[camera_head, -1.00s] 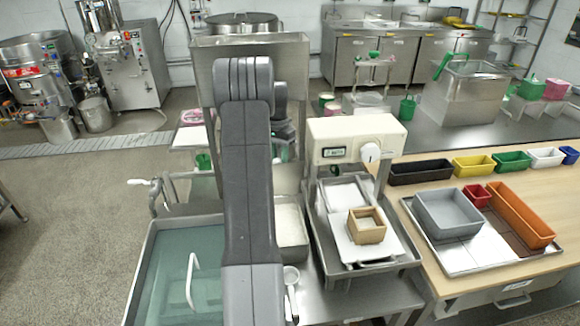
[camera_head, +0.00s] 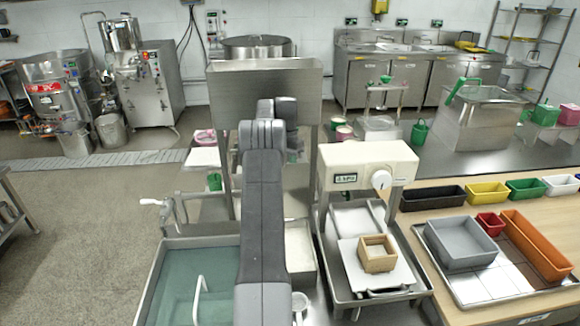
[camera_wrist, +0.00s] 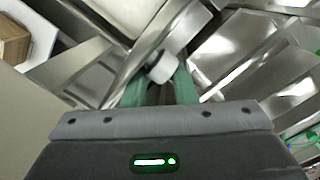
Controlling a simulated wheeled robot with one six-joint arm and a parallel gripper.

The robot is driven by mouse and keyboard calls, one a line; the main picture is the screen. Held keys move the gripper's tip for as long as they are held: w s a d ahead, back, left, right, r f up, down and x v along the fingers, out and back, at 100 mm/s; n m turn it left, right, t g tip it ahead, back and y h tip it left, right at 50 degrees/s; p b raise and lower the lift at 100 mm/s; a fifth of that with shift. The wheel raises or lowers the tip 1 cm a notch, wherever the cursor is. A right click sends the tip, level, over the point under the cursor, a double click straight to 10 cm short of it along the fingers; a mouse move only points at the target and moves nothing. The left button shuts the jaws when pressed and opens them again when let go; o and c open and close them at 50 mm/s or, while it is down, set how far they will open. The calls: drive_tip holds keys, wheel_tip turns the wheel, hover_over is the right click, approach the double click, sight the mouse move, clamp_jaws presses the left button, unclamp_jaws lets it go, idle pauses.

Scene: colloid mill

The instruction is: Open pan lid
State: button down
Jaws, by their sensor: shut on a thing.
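In the wrist view my gripper (camera_wrist: 160,92) has its two teal-green fingers close together on a small pale grey-white knob (camera_wrist: 163,67). Bright steel bars and plates surround the knob, and I cannot tell clearly which of them it belongs to. In the head view my own arm hides the gripper and whatever it holds. No pan lid can be made out with certainty. A large steel pot (camera_head: 257,50) with a flat top stands at the back wall, well beyond my arm.
A cream press (camera_head: 360,166) with a steel tray (camera_head: 353,285) and a wooden mould (camera_head: 378,253) stands right of my arm. A water-filled sink (camera_head: 195,290) is at left. A bench with a grey bin (camera_head: 460,245) is farther right. The floor at left is open.

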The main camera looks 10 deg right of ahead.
drive_tip(key=shift+a+f, duration=0.55)
drive_tip(key=shift+f, duration=0.3)
drive_tip(key=c, duration=1.5)
unclamp_jaws()
drive_tip(key=o, duration=0.4)
drive_tip(key=shift+w+a, duration=0.1)
drive_tip(key=shift+a, duration=0.2)
drive_tip(key=shift+d, duration=0.2)
drive_tip(key=shift+w+d+r, duration=0.1)
drive_tip(key=shift+w+r, duration=0.1)
drive_tip(key=shift+r, duration=1.1)
drive_tip(key=shift+w+r, duration=0.15)
drive_tip(key=shift+r, duration=1.2)
drive_tip(key=shift+w+d+r, duration=0.1)
drive_tip(key=shift+w+r, duration=0.1)
drive_tip(key=shift+r, duration=1.1)
